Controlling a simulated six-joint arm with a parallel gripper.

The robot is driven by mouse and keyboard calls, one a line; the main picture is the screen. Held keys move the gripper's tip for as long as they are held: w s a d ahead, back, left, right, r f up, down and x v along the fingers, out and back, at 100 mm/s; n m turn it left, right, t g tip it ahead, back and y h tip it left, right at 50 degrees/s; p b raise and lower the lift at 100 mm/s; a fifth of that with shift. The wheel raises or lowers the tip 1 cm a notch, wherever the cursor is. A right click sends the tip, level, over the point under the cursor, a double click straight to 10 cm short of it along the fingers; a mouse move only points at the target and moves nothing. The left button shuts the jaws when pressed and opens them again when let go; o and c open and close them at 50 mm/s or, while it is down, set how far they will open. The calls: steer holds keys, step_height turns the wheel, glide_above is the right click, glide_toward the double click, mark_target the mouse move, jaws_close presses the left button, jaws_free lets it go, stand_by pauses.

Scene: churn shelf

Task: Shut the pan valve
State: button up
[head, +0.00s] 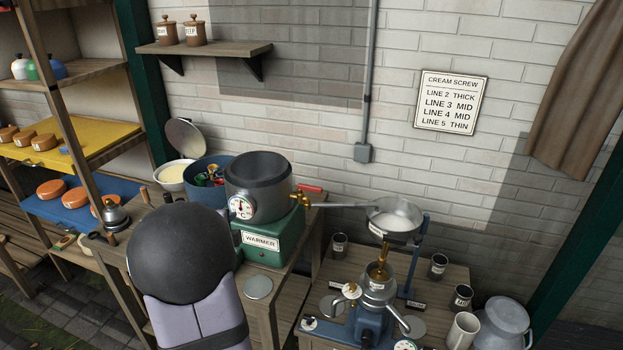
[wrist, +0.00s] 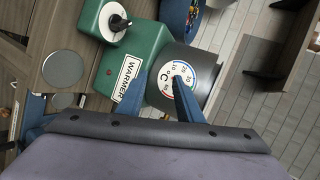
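The shallow metal pan (head: 396,216) stands on a blue stand, with some white liquid inside. A narrow golden-brown piece (head: 385,252) hangs under it over the separator's top bowl (head: 379,279); whether it is a valve or a stream, I cannot tell. A brass tap (head: 298,200) with a red lever (head: 311,189) sits on the side of the warmer pot (head: 259,180). My gripper (wrist: 159,80) shows two blue fingers apart, open and empty, before the green warmer (wrist: 130,65) and its dial. In the head view it is hidden behind my dark arm link.
The blue separator (head: 369,320) stands on the lower table with small tins, a white mug (head: 463,330) and a grey can (head: 504,323). A blue tub (head: 206,170) and cream bowl (head: 174,176) stand behind the warmer. A sign (head: 451,101) hangs on the wall.

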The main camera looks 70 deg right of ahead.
mark_target(314, 190)
steer(key=s+d+m+g+h+b, duration=0.1)
steer(key=s+d+m+h, duration=0.1)
steer(key=s+d, duration=0.3)
steer(key=s+d+r+m+g+h+b, duration=0.1)
steer(key=s+d+m+g+h, duration=0.1)
steer(key=s+d, duration=0.3)
steer(key=s+d+r+m+g+h+b, duration=0.1)
steer(key=s+d+g+b, duration=0.1)
steer(key=s+d, duration=0.3)
steer(key=shift+s+d+m+h, duration=0.15)
steer(key=shift+s+m+h, duration=0.25)
steer(key=shift+s, duration=0.15)
steer(key=shift+d+r+n+t+h, duration=0.1)
steer(key=shift+d+n+t+h, duration=0.2)
steer(key=shift+d+n, duration=0.15)
steer(key=shift+w+r, duration=0.1)
steer(key=shift+d, duration=0.25)
steer(key=d+p, duration=0.3)
steer(key=d, duration=0.3)
steer(key=shift+d, duration=0.4)
jaws_close()
